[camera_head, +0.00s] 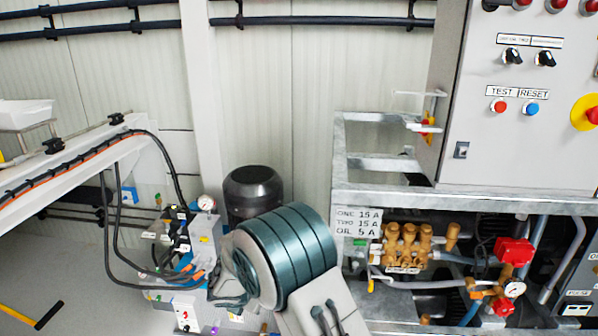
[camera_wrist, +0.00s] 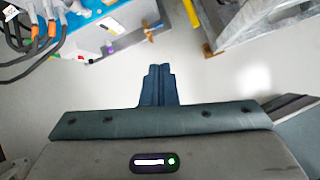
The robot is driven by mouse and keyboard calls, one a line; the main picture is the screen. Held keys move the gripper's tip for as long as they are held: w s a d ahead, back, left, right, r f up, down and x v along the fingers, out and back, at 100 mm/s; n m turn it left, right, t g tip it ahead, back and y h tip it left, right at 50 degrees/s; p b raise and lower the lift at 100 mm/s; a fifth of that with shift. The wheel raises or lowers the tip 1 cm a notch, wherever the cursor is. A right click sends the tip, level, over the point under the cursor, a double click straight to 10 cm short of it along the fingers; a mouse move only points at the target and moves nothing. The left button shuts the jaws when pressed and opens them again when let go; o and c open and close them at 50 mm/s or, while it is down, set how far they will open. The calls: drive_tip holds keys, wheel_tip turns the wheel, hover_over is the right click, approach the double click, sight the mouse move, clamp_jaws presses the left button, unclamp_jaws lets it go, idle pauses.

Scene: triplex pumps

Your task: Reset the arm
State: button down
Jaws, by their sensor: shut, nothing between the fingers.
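My gripper (camera_wrist: 160,72) shows at the centre of the wrist view, its dark blue fingers together with nothing between them. It is over bare pale floor and touches nothing that I can see. In the head view my own teal and grey arm is folded at the bottom centre, and the fingers cannot be made out there.
A grey control cabinet (camera_head: 480,120) with buttons stands on a metal frame (camera_head: 385,190) at the right, above brass pump parts (camera_head: 405,245). A hydraulic unit (camera_head: 185,250) with hoses is left of my arm. Pale floor (camera_wrist: 190,60) is clear around the fingers.

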drive_tip(key=s+d+r+m+g+h+p, duration=0.15)
drive_tip(key=s+d+r+m, duration=0.25)
drive_tip(key=d+r+m, duration=0.5)
drive_tip(key=s+d+r+m+g+p, duration=0.1)
drive_tip(key=s+d+r+m+p, duration=0.25)
drive_tip(key=d+r+m, duration=0.6)
drive_tip(key=s+d+r+m+y+p, duration=0.1)
drive_tip(key=s+d+r+m, duration=0.2)
drive_tip(key=s, duration=0.3)
drive_tip(key=s+d+r+m+y+p, duration=0.1)
drive_tip(key=s+d+r+m+p, duration=0.1)
drive_tip(key=s, duration=0.5)
drive_tip(key=s+d+r+m+g+y+p, duration=0.1)
drive_tip(key=s+d+r+m, duration=0.4)
drive_tip(key=s+r+m, duration=0.1)
drive_tip(key=shift+s+r+m, duration=0.2)
drive_tip(key=shift+s+m, duration=0.35)
drive_tip(key=shift+m, duration=0.3)
